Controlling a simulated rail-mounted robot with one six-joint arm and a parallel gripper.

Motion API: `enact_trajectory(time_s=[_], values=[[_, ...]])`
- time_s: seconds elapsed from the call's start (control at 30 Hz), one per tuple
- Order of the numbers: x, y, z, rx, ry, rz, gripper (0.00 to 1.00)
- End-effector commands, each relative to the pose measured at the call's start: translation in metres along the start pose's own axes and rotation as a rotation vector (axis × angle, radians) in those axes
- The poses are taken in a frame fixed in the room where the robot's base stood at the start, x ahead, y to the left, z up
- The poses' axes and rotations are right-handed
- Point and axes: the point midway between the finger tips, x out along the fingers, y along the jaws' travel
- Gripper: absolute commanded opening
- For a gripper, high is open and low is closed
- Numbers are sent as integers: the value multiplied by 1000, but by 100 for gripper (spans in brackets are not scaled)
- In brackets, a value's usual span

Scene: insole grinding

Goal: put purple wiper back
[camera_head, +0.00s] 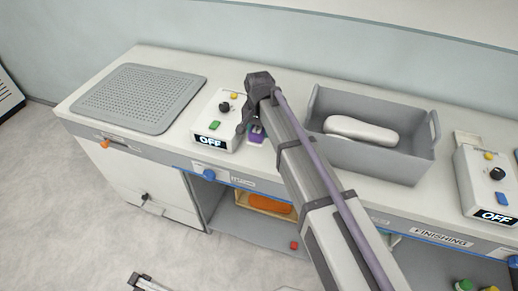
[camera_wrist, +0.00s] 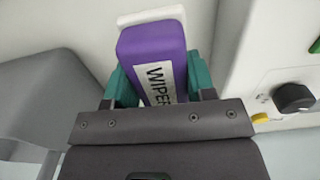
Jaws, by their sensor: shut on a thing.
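The purple wiper (camera_wrist: 152,52) shows close up in the wrist view, with a white label lettered "WIPER" and a white piece at its far end. My gripper (camera_wrist: 160,88) is shut on it, with green fingers on both sides. In the head view the purple wiper (camera_head: 257,134) is partly hidden by my arm, and my gripper (camera_head: 252,127) is over the counter between a control box and a grey bin. I cannot tell whether the wiper touches the counter.
A control box (camera_head: 218,121) reading "OFF" stands left of the wiper. The grey bin (camera_head: 385,156) at right holds a pale insole-like object (camera_head: 361,130). A perforated grey mat (camera_head: 140,97) lies at far left. Another "OFF" box (camera_head: 487,180) stands at far right. An orange object (camera_head: 270,203) is on the shelf below.

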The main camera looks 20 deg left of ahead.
Motion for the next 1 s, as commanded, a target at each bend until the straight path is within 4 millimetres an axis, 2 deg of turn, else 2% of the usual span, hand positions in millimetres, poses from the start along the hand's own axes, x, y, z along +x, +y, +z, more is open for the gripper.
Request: enact_trajectory(time_s=[0.03, 0.17, 0.37, 0.6, 0.77, 0.8, 1.0], values=[[17, 0, 0, 0, 0, 0, 20], [15, 0, 0, 0, 0, 0, 20], [52, 0, 0, 0, 0, 0, 20], [49, 0, 0, -1, 0, 0, 20], [54, 0, 0, -1, 0, 0, 20], [52, 0, 0, -1, 0, 0, 54], [52, 0, 0, -1, 0, 0, 73]])
